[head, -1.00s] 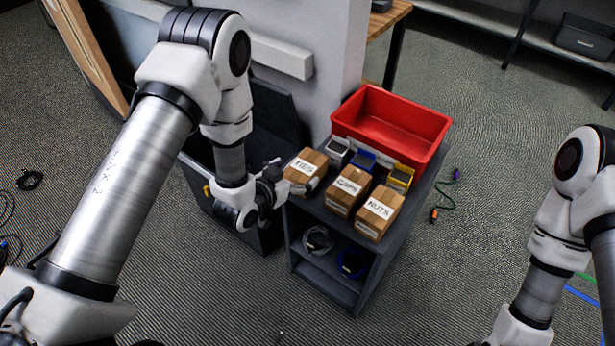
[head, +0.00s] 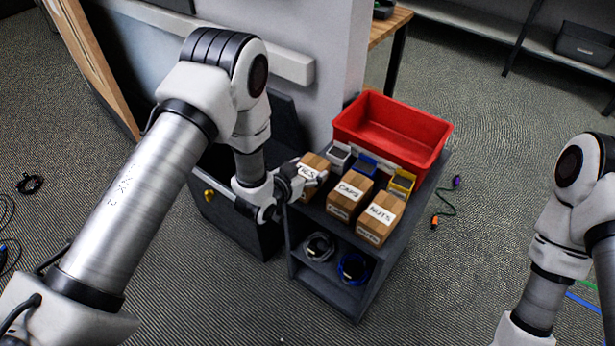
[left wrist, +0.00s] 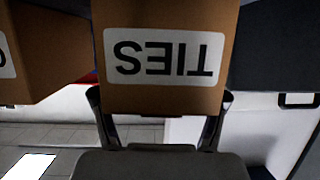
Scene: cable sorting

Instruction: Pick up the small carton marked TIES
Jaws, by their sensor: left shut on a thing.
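The small brown carton marked TIES (head: 312,166) is at the left end of the row of cartons on the grey shelf unit. My left gripper (head: 292,183) is shut on it from the left front side. In the left wrist view the TIES carton (left wrist: 168,55) fills the upper middle, its label upside down, with the gripper's fingers (left wrist: 160,120) on either side of its lower part. The carton looks tilted in the head view; I cannot tell how far it is above the shelf. My right gripper is out of view.
The CAPS carton (head: 350,196) and the NUTS carton (head: 380,217) stand just right of it. Small white, blue and yellow bins (head: 401,183) stand behind. A red tray (head: 392,130) is at the back. Coiled cables (head: 353,268) lie on the lower shelf.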

